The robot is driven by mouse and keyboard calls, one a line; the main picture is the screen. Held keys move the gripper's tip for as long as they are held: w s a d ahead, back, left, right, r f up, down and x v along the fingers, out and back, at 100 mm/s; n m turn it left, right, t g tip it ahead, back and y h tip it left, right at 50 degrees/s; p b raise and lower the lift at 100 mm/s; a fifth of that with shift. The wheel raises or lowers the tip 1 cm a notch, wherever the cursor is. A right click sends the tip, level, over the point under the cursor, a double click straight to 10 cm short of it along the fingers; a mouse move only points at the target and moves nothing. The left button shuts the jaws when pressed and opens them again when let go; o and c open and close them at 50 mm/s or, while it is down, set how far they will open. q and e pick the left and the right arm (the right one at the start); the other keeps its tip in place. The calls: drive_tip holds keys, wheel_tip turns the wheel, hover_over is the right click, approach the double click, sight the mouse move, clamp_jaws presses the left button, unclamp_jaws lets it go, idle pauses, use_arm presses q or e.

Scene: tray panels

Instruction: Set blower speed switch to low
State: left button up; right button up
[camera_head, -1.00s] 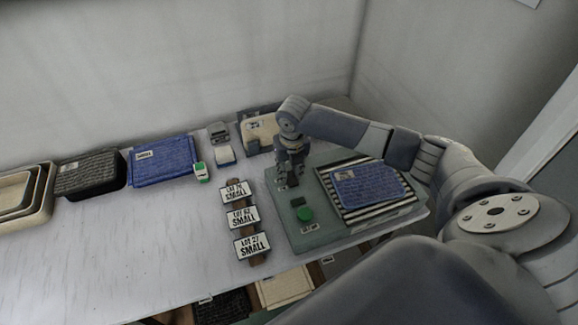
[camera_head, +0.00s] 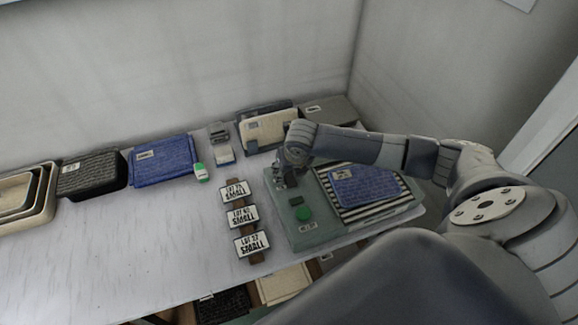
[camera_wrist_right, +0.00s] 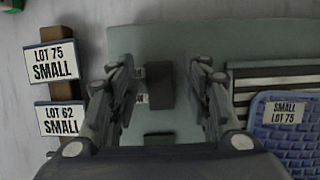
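The blower unit is a grey-green panel box (camera_head: 330,237) at the table's right end. A dark, blocky switch (camera_wrist_right: 160,86) stands on its panel in the right wrist view. A small white label (camera_wrist_right: 140,98), partly hidden by a finger, is just left of it. My right gripper (camera_wrist_right: 168,82) is open, with one finger on each side of the switch and gaps visible. In the head view my right gripper (camera_head: 280,183) is over the panel's back left part and hides the switch. The switch's setting cannot be read. My left gripper is not in view.
A green button (camera_head: 303,214) sits on the front of the panel. A blue tray (camera_head: 363,188) lies on the striped area to the right. Lot plates (camera_head: 242,216) stand left of the box. Blue (camera_head: 163,162) and black (camera_head: 92,174) trays sit farther left. The front left table is clear.

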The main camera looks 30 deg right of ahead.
sight(294, 190)
drive_tip(key=v, duration=1.2)
idle(0.5)
